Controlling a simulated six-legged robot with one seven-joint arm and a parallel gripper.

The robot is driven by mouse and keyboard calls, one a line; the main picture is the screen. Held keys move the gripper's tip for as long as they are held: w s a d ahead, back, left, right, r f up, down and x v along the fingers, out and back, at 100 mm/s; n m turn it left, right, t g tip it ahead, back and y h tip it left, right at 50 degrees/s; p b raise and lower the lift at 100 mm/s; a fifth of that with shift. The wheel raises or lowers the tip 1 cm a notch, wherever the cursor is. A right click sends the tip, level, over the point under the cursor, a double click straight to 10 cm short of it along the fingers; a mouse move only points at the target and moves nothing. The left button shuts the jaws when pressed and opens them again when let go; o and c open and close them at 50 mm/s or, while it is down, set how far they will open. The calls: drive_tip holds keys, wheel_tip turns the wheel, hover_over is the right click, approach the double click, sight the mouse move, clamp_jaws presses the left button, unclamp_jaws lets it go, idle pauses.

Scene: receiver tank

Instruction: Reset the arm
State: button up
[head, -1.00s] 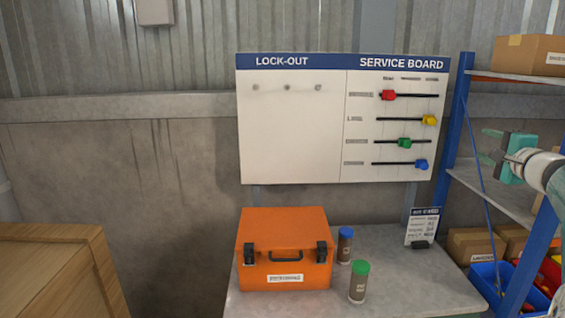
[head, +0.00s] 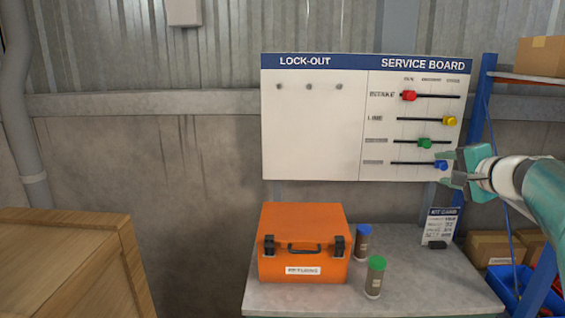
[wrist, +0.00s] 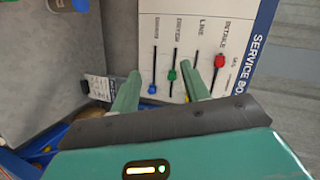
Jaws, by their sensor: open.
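My gripper (head: 447,168) is open and empty at the right of the head view, in front of the lower right corner of the service board (head: 312,130). Its two fingers also show spread apart in the wrist view (wrist: 160,92), with the board's sliders beyond them. The board carries a red slider (head: 408,96), a yellow slider (head: 449,121), a green slider (head: 425,143) and a blue slider (head: 441,165). The blue one is close to my fingers in the head view; I cannot tell that they touch.
A closed orange case (head: 303,245) stands on the grey table (head: 400,292), beside a blue-capped jar (head: 363,243) and a green-capped jar (head: 375,278). A small card (head: 440,226) stands behind them. Blue shelving (head: 476,130) is at the right, a wooden crate (head: 60,265) at the left.

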drive_tip(key=s+a+f+n+g+y, duration=0.1)
drive_tip(key=s+a+f+n+g, duration=0.25)
drive_tip(key=s+a, duration=0.4)
drive_tip(key=s+a+f+n+g, duration=0.25)
drive_tip(key=s+a+f, duration=0.2)
drive_tip(key=a, duration=0.65)
drive_tip(key=s+a+f+n+g+h, duration=0.1)
drive_tip(key=s+a+f+n, duration=0.1)
drive_tip(key=s+f, duration=0.4)
drive_tip(key=s+a+f+n+g+h, duration=0.2)
drive_tip(key=s+f+n, duration=0.3)
drive_tip(key=s, duration=0.6)
drive_tip(key=shift+a+f+h, duration=0.15)
drive_tip(key=shift+f+h, duration=0.15)
drive_tip(key=shift+f, duration=0.55)
